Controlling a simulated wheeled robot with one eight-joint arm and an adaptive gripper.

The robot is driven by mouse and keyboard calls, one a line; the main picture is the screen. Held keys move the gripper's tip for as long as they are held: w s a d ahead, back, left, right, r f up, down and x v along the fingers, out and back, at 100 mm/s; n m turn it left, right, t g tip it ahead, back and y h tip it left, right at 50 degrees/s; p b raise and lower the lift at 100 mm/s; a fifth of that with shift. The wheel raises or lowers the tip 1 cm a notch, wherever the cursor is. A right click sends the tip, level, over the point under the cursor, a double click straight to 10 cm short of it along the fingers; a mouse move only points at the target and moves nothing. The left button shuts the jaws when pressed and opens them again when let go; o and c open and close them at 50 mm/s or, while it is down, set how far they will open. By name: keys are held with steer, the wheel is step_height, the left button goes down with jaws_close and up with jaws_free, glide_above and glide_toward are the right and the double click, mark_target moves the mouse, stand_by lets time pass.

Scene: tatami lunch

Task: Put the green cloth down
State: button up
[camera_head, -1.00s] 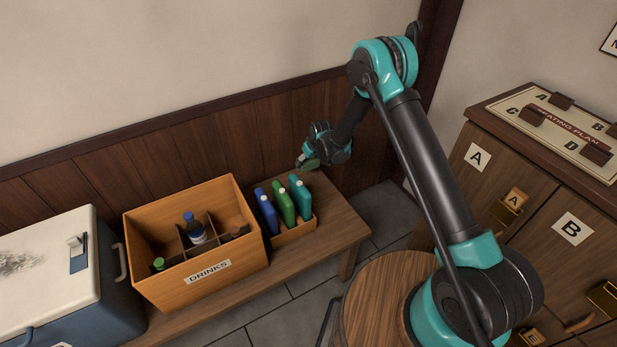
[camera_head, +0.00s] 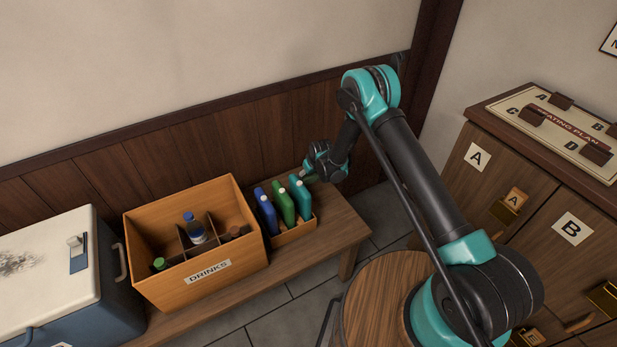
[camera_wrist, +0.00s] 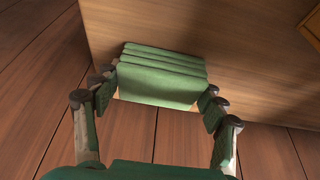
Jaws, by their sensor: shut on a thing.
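The green cloth (camera_wrist: 160,75) is a folded, layered pad between the fingers of my gripper (camera_wrist: 158,84) in the wrist view. My gripper is shut on it, with fingers at its left and right edges. In the head view my gripper (camera_head: 311,174) is low over the back right part of the wooden bench (camera_head: 338,226), just behind and right of the teal bottle. Little of the cloth shows there. In the wrist view the cloth appears against the bench top (camera_wrist: 225,45); I cannot tell whether it touches.
A small wooden rack (camera_head: 291,234) holds a blue, a green and a teal bottle (camera_head: 301,194) close to my gripper. A DRINKS box (camera_head: 190,284) and a cooler (camera_head: 50,265) stand to the left. The wood-panelled wall (camera_head: 230,130) runs behind. The bench's right end looks clear.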

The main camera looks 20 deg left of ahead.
steer(key=shift+f, duration=0.1)
steer(key=o, duration=1.3)
